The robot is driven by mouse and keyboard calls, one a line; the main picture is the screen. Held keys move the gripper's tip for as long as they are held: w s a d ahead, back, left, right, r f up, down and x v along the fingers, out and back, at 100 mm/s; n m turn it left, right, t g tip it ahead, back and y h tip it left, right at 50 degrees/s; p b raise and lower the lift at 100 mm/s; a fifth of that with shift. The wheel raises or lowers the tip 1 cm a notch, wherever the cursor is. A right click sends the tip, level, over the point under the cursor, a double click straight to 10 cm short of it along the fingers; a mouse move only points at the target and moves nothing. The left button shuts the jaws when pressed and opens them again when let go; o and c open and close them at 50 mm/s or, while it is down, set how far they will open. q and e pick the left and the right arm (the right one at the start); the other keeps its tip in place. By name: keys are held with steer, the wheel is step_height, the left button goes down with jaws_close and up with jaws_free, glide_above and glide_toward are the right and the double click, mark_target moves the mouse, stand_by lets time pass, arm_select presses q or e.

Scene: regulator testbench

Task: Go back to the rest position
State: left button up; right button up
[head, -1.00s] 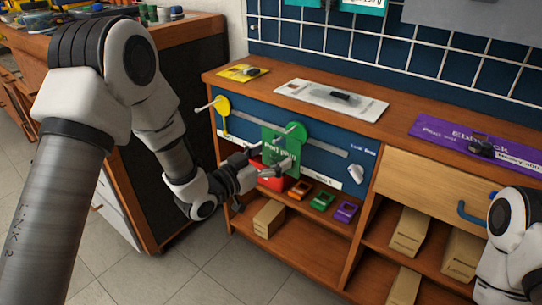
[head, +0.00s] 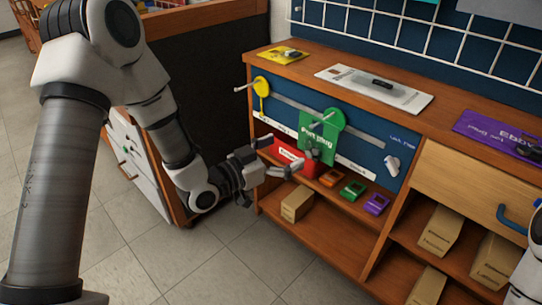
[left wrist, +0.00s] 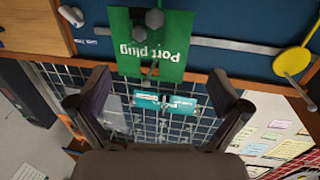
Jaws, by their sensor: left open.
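My left gripper (head: 284,154) is open and empty in front of the blue panel, at the lower left of the green "Port plug" tag (head: 316,142). The left wrist view, turned upside down, shows its two dark fingers (left wrist: 158,92) spread apart with nothing between them. The green tag (left wrist: 165,50) shows beyond the fingertips there, apart from them. In the head view the tag hangs at a round green piece on the panel. Only a white part of my right arm shows at the lower right edge; its gripper is out of view.
The wooden bench (head: 262,58) has a yellow card (head: 277,56), a white sheet (head: 350,84) and a purple mat (head: 492,128) on top. A red bin (head: 287,153), small coloured pieces and cardboard boxes (head: 297,203) sit below. The floor (head: 235,250) in front is clear.

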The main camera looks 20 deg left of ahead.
arm_select(q)
steer(key=v, duration=0.5)
steer(key=s+d+f+g+y, duration=0.15)
steer(key=s+f+g, duration=0.3)
steer(key=f, duration=0.75)
steer(key=s+d+f+g+y, duration=0.1)
steer(key=s+d+f+g, duration=0.3)
steer(key=f, duration=0.8)
steer(key=s+a+f+n+g+y, duration=0.3)
steer(key=s+a+f+g, duration=0.15)
steer(key=s, duration=0.45)
steer(key=s+a+f+n+g+y, duration=0.35)
steer(key=s+f, duration=0.25)
steer(key=s, duration=0.4)
step_height(320, 180, up, 36)
steer(key=t+p, duration=0.1)
steer(key=p, duration=3.5)
steer(key=shift+w+d+p, duration=0.2)
steer(key=shift+w+p, duration=0.1)
steer(key=shift+w, duration=0.1)
